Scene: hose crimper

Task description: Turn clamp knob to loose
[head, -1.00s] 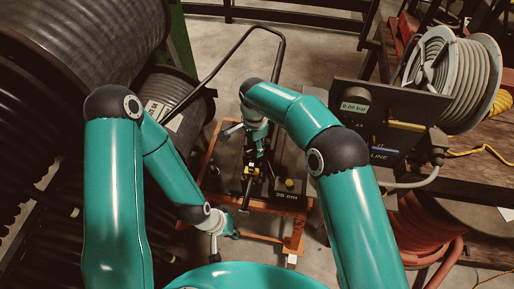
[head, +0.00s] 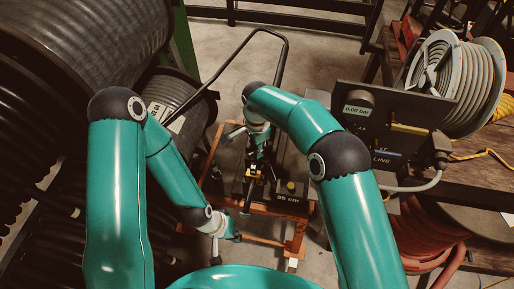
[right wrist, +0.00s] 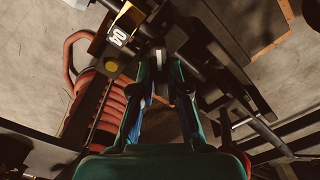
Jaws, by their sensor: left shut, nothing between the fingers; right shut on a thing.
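My right gripper (head: 258,158) reaches down onto the dark bench device (head: 250,187) on the orange frame in the middle of the head view. In the right wrist view the gripper (right wrist: 166,72) is shut on a small dark part of the device, which I take for the clamp knob. The fingers hide most of this knob, so its turn position cannot be read. My left gripper (head: 222,242) is shut and empty, low and left of the device, apart from it.
The orange frame (head: 294,240) carries the device. A small yellow button (head: 291,186) sits right of it. A black bent bar (head: 235,50) rises behind. A gauge panel (head: 358,105) stands at right, big hose drums (head: 90,35) at left.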

